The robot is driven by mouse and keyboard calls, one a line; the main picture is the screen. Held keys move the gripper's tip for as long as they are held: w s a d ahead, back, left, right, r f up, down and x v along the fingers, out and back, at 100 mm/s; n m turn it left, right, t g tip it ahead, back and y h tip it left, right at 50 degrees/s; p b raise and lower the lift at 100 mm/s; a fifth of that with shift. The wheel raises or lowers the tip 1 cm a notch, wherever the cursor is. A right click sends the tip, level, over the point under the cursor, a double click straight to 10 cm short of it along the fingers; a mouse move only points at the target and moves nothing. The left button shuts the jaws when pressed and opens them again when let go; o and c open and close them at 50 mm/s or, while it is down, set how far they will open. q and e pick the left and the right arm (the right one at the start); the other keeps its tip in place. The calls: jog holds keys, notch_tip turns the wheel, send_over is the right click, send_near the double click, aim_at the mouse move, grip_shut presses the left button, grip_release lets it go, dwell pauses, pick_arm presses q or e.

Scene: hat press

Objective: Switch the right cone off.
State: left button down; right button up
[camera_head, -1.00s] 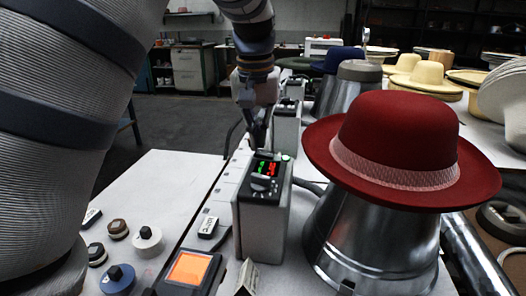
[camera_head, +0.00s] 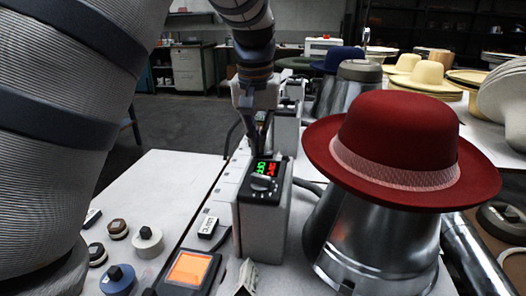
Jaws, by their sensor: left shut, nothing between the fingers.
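The near metal cone (camera_head: 365,238) stands at the right with a red hat (camera_head: 395,135) on it. Just left of it is a grey control box (camera_head: 263,225) with a knob (camera_head: 262,185) and a lit display (camera_head: 266,168). The display has green characters, which look like "OFF", beside red digits that are too small to read. My left gripper (camera_head: 259,153) is shut and empty, fingers pointing down at the back top edge of this box. Whether its tips touch the box is unclear. My right gripper is out of view.
A second metal cone (camera_head: 350,90) and another control box (camera_head: 286,128) stand farther back. Pale hats (camera_head: 425,76) stand behind the red hat.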

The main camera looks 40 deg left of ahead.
pick_arm(q)
jog(key=shift+r, duration=3.45)
